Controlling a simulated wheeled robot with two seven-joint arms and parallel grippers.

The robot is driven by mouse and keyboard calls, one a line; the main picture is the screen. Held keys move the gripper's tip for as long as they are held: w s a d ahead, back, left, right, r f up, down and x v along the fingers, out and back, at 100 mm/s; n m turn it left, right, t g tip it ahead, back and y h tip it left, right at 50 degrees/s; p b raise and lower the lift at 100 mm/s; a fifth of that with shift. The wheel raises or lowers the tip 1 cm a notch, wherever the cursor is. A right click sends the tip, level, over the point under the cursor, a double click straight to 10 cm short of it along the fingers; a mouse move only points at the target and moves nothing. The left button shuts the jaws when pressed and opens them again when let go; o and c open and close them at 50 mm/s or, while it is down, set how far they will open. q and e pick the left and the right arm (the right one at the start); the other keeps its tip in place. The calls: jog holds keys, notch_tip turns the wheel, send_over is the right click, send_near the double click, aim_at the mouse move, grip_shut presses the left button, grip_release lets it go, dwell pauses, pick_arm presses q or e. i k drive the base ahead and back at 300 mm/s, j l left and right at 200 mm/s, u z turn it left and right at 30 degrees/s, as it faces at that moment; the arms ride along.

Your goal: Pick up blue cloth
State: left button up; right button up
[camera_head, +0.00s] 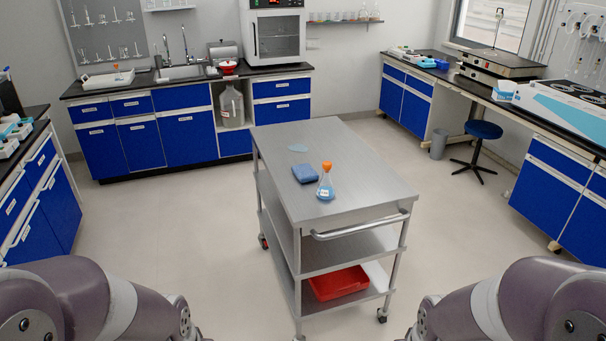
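The blue cloth (305,174) is a small folded square. It lies flat on the top of the steel cart (360,170), left of the middle. An Erlenmeyer flask (325,188) with an orange stopper and blue liquid stands upright just to its right and nearer to me. Parts of my two arms show at the bottom left and bottom right corners. Neither gripper is in the picture, and nothing touches the cloth.
Blue cabinets line the walls. A stool (483,131) stands at right. Floor around the cart is clear.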

aim_at(305, 173)
jog(key=i+l+u, duration=0.35)
jog(key=i, duration=0.2)
jog(key=i+l+u, duration=0.75)
jog(key=i+l, duration=0.2)
jog(key=i+l+u, duration=0.4)
jog(key=l, duration=0.45)
jog(key=k+j, duration=0.05)
jog(key=k, duration=0.05)
